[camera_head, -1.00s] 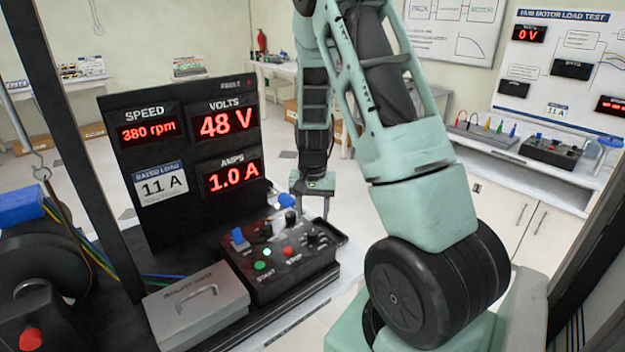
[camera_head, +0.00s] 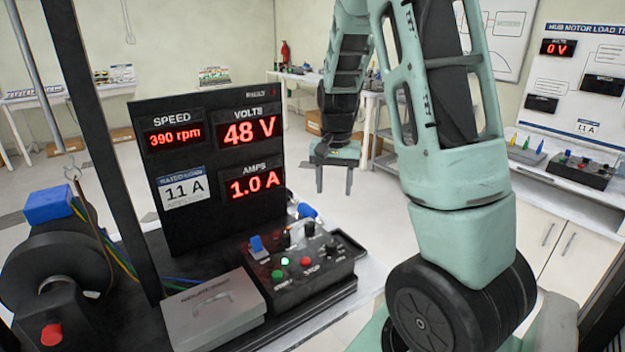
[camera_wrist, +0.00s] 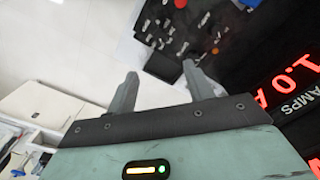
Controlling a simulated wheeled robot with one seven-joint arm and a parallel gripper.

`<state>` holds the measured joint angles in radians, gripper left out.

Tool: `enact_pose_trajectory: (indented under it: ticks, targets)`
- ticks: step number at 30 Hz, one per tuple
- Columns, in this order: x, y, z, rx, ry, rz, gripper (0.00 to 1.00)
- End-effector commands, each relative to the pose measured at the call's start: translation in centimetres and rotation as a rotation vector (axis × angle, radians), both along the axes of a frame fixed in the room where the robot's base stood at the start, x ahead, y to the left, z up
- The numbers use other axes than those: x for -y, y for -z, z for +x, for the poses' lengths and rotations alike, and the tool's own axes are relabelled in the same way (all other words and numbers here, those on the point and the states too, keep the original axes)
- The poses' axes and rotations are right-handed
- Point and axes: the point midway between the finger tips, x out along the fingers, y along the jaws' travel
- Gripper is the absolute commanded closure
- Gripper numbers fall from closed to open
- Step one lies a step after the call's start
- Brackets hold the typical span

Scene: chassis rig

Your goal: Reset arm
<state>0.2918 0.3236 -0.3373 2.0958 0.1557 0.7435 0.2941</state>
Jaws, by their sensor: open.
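My gripper (camera_head: 335,178) hangs open and empty, fingers down, right of the black display panel (camera_head: 222,120) and beyond the control box (camera_head: 298,262) in the head view. It is apart from both. In the wrist view, my gripper's two fingers (camera_wrist: 163,92) are spread with nothing between them. The control box (camera_wrist: 178,38) shows past the fingertips, and the red display digits of the panel (camera_wrist: 285,95) are at the right. The panel reads 390 rpm, 48 V and 1.0 A. The green button (camera_head: 277,275) and red stop button (camera_head: 306,262) show on the control box.
A grey lidded box (camera_head: 212,308) sits beside the control box. A dark post (camera_head: 98,150) and a motor with a red knob (camera_head: 52,335) stand at the left. A white bench (camera_head: 570,195) is at the right. Open floor lies behind the panel.

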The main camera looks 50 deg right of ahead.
Motion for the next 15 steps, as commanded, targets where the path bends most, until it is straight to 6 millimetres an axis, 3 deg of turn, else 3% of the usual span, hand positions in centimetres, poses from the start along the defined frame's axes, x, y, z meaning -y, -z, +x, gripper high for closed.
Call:
enact_pose_trajectory:
  ticks: [10,13,15]
  targets:
    - [-0.7,0.0,0.2,0.002,-0.02,0.004,0.48]
    - [-3.8,-0.2,1.1,0.011,-0.108,0.018,0.48]
    - [-7.6,-0.5,1.7,0.02,-0.218,0.034,0.48]
